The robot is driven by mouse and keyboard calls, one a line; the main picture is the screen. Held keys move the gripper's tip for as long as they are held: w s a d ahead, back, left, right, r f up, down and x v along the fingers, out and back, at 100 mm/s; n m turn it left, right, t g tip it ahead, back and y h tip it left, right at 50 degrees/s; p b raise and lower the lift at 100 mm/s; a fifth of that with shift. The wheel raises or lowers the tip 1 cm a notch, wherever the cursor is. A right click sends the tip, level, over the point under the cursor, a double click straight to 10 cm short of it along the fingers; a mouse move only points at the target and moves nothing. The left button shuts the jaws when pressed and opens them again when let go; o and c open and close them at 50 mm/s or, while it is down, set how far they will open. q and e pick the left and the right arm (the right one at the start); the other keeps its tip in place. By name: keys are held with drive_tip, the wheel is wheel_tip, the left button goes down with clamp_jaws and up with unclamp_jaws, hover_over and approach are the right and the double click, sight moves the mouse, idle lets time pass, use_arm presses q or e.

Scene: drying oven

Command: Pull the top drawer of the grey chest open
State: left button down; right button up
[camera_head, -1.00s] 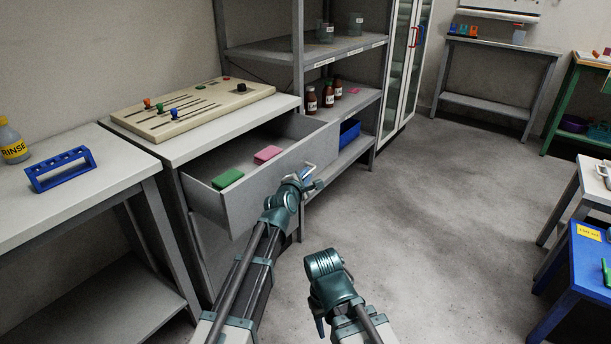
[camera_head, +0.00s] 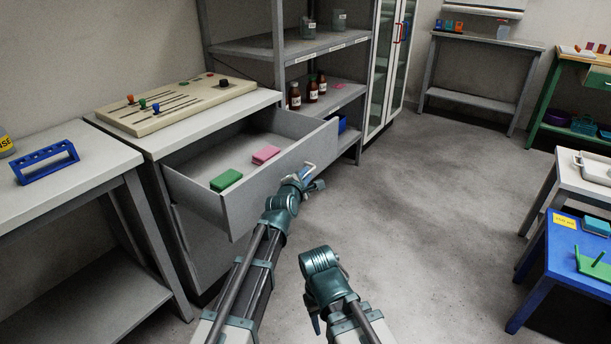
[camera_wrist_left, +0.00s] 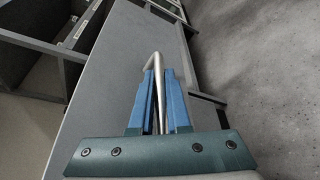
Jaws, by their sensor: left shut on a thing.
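The grey chest (camera_head: 190,250) stands left of centre. Its top drawer (camera_head: 262,193) is pulled well out, and a green block (camera_head: 226,180) and a pink block (camera_head: 265,155) lie inside. My left gripper (camera_head: 303,176) is at the drawer front. In the left wrist view my left gripper (camera_wrist_left: 159,100) has its blue fingers shut on the pale bar handle (camera_wrist_left: 156,62) of the drawer. My right arm shows at the bottom centre of the head view, held low over the floor, apart from the chest; its fingertips are not clear.
A slider board (camera_head: 178,102) lies on the chest top. A table with a blue rack (camera_head: 45,165) adjoins the chest at left. A grey shelf unit (camera_head: 320,45) with bottles stands behind. A blue table (camera_head: 560,262) is at right. The floor (camera_head: 420,210) between is clear.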

use_arm(q)
drive_tip(key=c, duration=0.9)
unclamp_jaws()
drive_tip(key=shift+s+a, duration=0.1)
drive_tip(key=p+v, duration=0.3)
drive_tip(key=v, duration=1)
drive_tip(key=shift+s+r, duration=0.15)
drive_tip(key=shift+s, duration=0.1)
drive_tip(key=shift+a, duration=0.1)
